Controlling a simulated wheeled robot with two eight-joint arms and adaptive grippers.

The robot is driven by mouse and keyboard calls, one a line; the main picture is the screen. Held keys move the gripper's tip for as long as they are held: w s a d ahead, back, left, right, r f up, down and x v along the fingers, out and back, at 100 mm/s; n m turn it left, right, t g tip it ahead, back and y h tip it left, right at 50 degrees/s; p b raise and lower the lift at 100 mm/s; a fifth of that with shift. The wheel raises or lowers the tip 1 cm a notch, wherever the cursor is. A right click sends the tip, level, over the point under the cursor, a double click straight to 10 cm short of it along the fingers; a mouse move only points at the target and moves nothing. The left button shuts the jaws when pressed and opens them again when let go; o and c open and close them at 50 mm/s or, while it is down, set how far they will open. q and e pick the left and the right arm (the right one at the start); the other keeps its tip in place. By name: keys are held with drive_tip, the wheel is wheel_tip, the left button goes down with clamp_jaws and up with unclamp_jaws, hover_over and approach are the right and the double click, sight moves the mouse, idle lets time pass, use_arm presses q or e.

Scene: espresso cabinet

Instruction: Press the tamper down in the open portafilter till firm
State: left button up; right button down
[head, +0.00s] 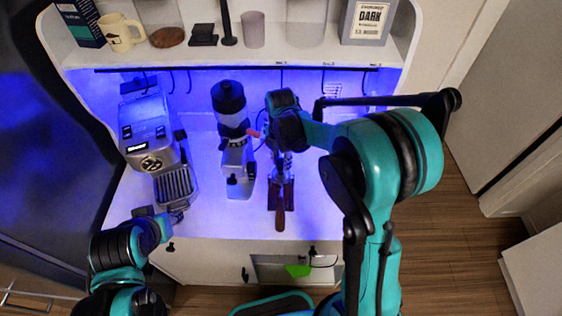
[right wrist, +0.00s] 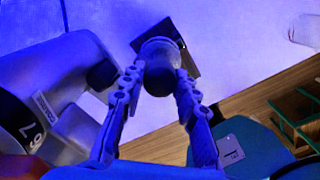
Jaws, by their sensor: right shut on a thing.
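The portafilter shows in the head view by its brown handle (head: 280,219), which points toward me over a dark brown stand (head: 272,196). Its basket is hidden under my right gripper (head: 282,165). In the right wrist view, that gripper's fingers are closed around a rounded grey knob, the tamper (right wrist: 161,58). A dark square edge (right wrist: 178,32) lies beneath it. I cannot tell how deep the tamper sits in the basket. My left gripper (head: 170,222) is low at the left, in front of the espresso machine; its fingers are too unclear to read.
The grinder (head: 237,160) stands close to the left of my right gripper. The espresso machine (head: 146,130) is farther left. A shelf above holds a mug (head: 122,34), a cup (head: 253,30) and a coffee bag (head: 369,22). The white counter right of the stand is clear.

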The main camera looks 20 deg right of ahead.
drive_tip(key=shift+r+p, duration=1.95)
drive_tip(key=shift+r, duration=1.15)
drive_tip(key=shift+f, duration=0.1)
